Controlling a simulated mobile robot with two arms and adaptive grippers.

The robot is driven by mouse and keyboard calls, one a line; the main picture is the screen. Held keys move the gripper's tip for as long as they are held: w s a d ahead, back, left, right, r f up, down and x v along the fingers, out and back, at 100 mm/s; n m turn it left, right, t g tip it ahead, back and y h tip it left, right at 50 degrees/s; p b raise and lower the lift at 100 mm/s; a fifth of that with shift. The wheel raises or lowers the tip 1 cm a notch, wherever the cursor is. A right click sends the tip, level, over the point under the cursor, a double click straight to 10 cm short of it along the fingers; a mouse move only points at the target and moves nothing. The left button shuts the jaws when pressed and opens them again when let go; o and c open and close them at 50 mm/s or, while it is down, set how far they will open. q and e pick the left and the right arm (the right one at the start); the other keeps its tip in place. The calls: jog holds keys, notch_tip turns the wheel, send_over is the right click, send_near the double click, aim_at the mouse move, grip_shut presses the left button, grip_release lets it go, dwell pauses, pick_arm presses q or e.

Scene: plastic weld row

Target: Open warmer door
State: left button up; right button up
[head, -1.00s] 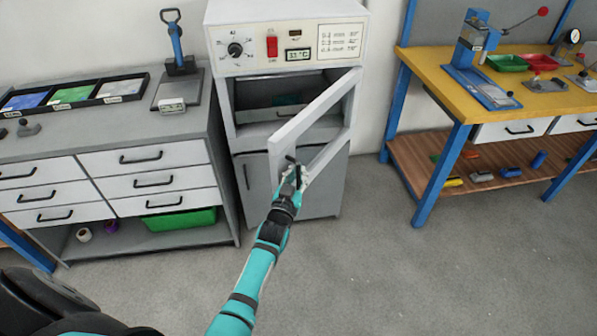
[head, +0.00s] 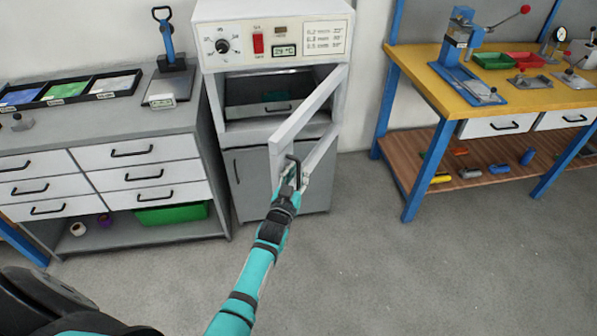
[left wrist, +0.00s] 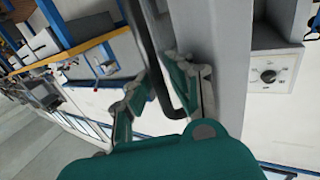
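The warmer (head: 273,107) stands against the wall, a grey cabinet with a control panel on top. Its upper door (head: 310,105) is swung out toward me on the right side, and the upper chamber (head: 245,92) shows inside. My left gripper (head: 292,172) is at the door's free edge, with its fingers on either side of the black door handle (head: 297,163). In the left wrist view, the handle bar (left wrist: 147,45) runs between the fingers (left wrist: 163,85), which look closed on it. My right gripper is not in view.
A grey drawer cabinet (head: 140,175) stands left of the warmer, with trays and a press on top. A yellow-topped bench (head: 420,75) with blue legs stands to the right. The grey floor (head: 370,270) between me and the furniture is clear.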

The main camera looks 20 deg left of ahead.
pick_arm(q)
jog(key=shift+r, duration=0.2)
jog(key=shift+w, duration=0.1)
jog(key=shift+d+f, duration=0.1)
jog(key=s+d, duration=0.1)
jog(key=s, duration=1.1)
jog(key=shift+d, duration=0.3)
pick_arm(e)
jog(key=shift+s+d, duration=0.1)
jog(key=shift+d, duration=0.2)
